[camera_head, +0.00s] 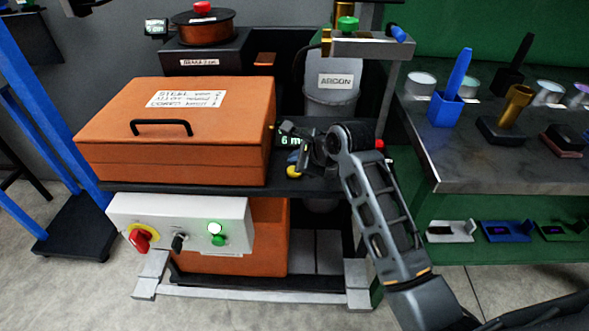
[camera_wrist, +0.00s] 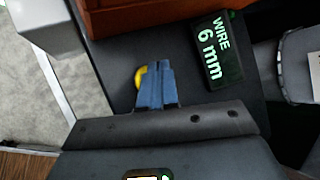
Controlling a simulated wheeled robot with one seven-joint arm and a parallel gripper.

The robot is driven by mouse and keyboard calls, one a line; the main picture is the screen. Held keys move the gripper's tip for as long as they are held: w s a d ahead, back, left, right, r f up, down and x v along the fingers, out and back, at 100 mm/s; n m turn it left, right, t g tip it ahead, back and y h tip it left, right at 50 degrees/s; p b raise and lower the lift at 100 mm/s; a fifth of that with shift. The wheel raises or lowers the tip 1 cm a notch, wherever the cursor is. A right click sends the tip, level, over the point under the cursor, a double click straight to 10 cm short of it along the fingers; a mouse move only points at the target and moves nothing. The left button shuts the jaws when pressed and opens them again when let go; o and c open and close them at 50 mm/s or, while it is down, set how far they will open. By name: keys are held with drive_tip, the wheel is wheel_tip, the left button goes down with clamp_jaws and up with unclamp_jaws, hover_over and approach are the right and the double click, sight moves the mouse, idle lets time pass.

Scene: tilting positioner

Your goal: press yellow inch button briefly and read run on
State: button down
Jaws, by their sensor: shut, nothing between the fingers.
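The yellow button (camera_head: 293,171) sits on the dark shelf in the head view, partly hidden behind my gripper (camera_head: 301,164). In the wrist view the yellow button (camera_wrist: 139,77) shows as a rounded edge just left of my blue-grey fingers (camera_wrist: 158,68), which cover the rest of it. The fingers are shut with nothing between them. I cannot tell whether they touch the button. A small black display (camera_wrist: 212,50) beside the fingers reads "WIRE 6 mm" in green; in the head view the display (camera_head: 291,141) is partly covered by my gripper.
An orange lidded case (camera_head: 180,130) stands left of the gripper. Below it a white control box (camera_head: 185,222) carries a red knob on yellow, a black switch and a lit green lamp. A red button (camera_head: 379,144) lies right of my wrist. A workbench (camera_head: 470,150) stands at right.

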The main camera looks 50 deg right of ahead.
drive_tip(key=shift+f, duration=0.2)
drive_tip(key=shift+f, duration=0.25)
drive_tip(key=shift+f, duration=0.45)
idle(1.8)
drive_tip(key=shift+p, duration=0.3)
drive_tip(key=shift+r+p, duration=0.9)
drive_tip(key=shift+p, duration=0.2)
wheel_tip(320, 180, up, 5)
drive_tip(key=p, duration=0.6)
